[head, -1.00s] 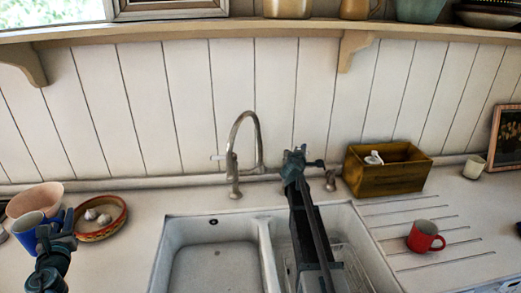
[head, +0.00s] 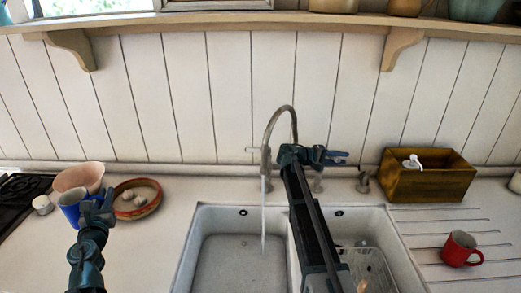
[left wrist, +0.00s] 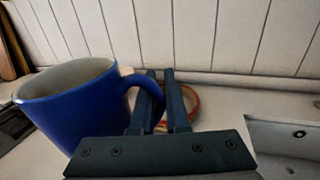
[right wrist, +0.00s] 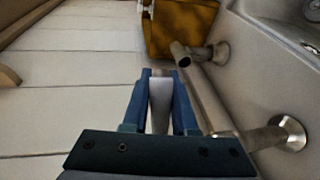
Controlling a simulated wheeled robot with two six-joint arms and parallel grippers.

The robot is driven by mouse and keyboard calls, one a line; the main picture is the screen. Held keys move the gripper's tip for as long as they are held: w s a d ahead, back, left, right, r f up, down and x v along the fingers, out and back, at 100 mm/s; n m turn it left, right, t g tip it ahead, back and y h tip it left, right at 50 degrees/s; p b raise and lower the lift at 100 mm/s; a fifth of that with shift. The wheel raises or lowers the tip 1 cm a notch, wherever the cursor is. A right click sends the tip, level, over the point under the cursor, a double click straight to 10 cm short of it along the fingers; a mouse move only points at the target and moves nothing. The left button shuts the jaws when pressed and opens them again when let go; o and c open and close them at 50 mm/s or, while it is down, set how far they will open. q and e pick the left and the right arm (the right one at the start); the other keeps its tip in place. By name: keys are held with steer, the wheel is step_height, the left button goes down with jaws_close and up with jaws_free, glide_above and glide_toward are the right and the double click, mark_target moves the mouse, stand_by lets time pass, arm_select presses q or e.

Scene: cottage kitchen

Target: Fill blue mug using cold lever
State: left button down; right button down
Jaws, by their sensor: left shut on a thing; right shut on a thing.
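The blue mug (head: 70,214) is upright at the left, in front of a pink bowl; I cannot tell if it touches the counter. My left gripper (head: 103,203) is shut on its handle (left wrist: 141,92). The mug's inside looks empty where it shows in the left wrist view (left wrist: 70,125). The tap (head: 278,115) stands behind the sink, and a thin stream of water (head: 263,215) falls from its spout into the left basin. My right gripper (head: 335,157) is shut on a pale metal lever (right wrist: 161,103) right of the spout. The head view mostly hides this lever.
The sink's left basin (head: 225,270) is open; the right one holds a wire rack (head: 370,268). A pink bowl (head: 80,177) and a patterned dish (head: 150,208) are by the mug. A wooden box (head: 425,180) and a red mug (head: 460,249) are at the right.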

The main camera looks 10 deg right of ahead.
steer(key=shift+s+a+f+m+g, duration=0.1)
steer(key=shift+s+a+m+g, duration=0.25)
steer(key=shift+m+g, duration=0.5)
steer(key=shift+s+a+f+m+g, duration=0.1)
steer(key=shift+s+a+m+g, duration=0.15)
steer(key=shift+a+m+g, duration=0.55)
steer(key=shift+d+g, duration=0.3)
steer(key=shift+g, duration=0.05)
steer(key=c, duration=0.7)
jaws_free()
steer(key=shift+r, duration=0.1)
steer(key=shift+c, duration=0.2)
steer(key=shift+d+n, duration=0.1)
steer(key=shift+n, duration=0.15)
